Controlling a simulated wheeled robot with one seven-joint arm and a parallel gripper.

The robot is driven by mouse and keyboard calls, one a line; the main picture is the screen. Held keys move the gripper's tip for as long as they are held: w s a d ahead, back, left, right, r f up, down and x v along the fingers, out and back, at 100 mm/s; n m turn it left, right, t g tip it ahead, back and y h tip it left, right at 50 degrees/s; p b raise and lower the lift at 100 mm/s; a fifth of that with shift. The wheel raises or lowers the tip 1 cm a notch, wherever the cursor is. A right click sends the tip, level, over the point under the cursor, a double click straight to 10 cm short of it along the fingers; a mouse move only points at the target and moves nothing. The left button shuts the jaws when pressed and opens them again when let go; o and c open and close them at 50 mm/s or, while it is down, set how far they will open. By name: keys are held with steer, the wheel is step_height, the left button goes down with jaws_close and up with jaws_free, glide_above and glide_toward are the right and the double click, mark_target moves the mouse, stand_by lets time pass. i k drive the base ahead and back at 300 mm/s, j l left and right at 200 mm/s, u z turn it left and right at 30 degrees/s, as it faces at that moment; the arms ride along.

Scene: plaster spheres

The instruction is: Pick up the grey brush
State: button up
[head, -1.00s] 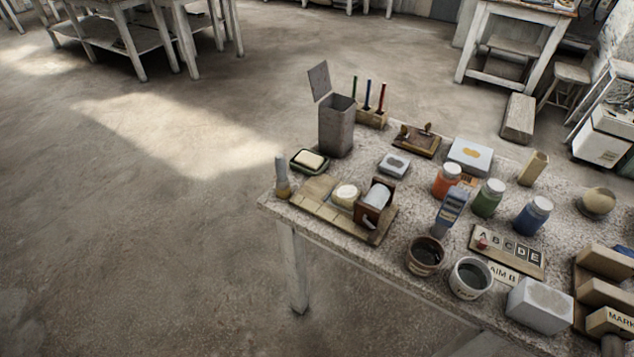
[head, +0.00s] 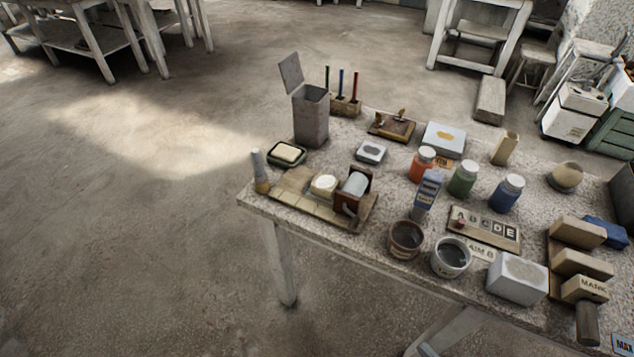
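What looks like the grey brush (head: 257,168) stands upright at the left corner of the speckled table (head: 330,153). Its grey handle points up and a tan part is at the bottom. It is beside a tan tiled board (head: 292,198), and I cannot tell whether they touch. My gripper is not in view.
A brown roller holder (head: 356,190), jars, pots and blocks crowd the table to the right. The floor left of the table is clear.

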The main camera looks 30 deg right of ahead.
mark_target(263, 185)
steer(key=i+j+z, duration=0.15)
steer(key=i+j, duration=0.25)
steer(key=i+j+z, duration=0.15)
steer(key=i+j, duration=0.2)
steer(key=j, duration=0.2)
